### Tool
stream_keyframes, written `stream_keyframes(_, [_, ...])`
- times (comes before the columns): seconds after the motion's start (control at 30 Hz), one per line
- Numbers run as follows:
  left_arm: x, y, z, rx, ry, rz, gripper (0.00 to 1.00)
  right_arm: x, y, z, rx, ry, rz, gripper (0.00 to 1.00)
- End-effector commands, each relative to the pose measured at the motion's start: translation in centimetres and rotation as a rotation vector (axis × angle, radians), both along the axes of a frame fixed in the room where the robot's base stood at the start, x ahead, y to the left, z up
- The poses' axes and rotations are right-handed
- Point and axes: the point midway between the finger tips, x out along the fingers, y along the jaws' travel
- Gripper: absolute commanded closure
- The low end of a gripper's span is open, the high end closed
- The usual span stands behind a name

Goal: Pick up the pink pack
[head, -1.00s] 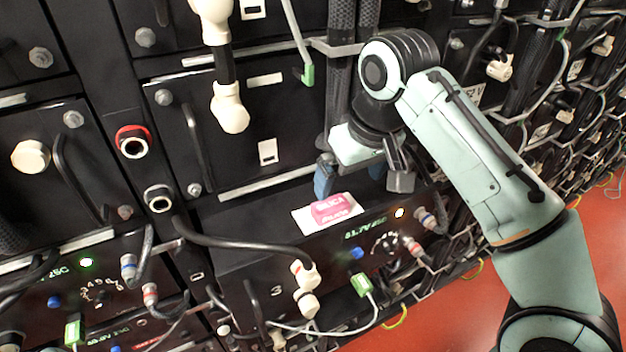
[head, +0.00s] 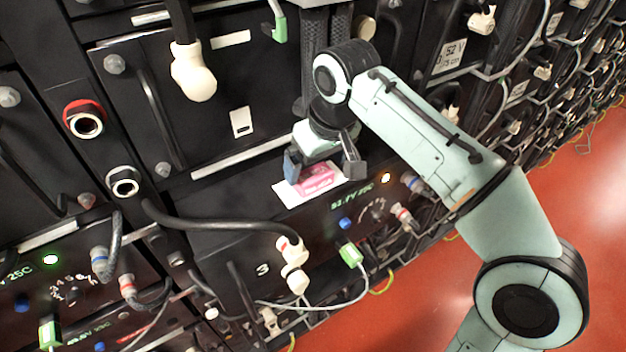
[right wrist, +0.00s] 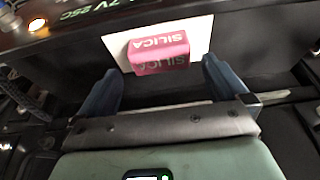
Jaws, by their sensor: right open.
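The pink pack (head: 316,181), marked SILICA, lies on a white card (head: 286,195) on top of the black unit with the green display. The pack also shows in the right wrist view (right wrist: 160,54), top centre. My right gripper (head: 323,168) is open, with one finger on each side of the pack's line in the head view. In the right wrist view the right gripper (right wrist: 161,72) has its two blue fingertips apart, just short of the pack, with nothing between them. My left gripper is not in view.
A black cable (head: 215,225) runs along the unit's front to a cream connector (head: 292,251). A vertical braided hose (head: 313,65) stands behind my right wrist. Black battery cases rise behind the shelf. Red floor (head: 590,220) is open at the right.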

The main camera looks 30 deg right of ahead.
Motion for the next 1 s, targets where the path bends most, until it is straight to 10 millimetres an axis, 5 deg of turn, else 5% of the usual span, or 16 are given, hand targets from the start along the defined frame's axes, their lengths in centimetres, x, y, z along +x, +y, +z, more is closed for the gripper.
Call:
stream_keyframes(0.17, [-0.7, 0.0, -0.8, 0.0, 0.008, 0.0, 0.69, 0.6, 0.1, -2.4, 0.0, 0.004, 0.0, 0.0])
stream_keyframes(0.43, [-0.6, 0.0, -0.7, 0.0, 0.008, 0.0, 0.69, 0.8, 0.1, -2.6, 0.0, 0.001, 0.0, 0.0])
stream_keyframes(0.6, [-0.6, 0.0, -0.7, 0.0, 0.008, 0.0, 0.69, 0.8, 0.1, -2.6, 0.0, 0.001, 0.0, 0.52])
stream_keyframes(1.0, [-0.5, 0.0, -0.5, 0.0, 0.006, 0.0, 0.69, 0.8, 0.1, -2.0, 0.001, -0.002, 0.0, 0.53])
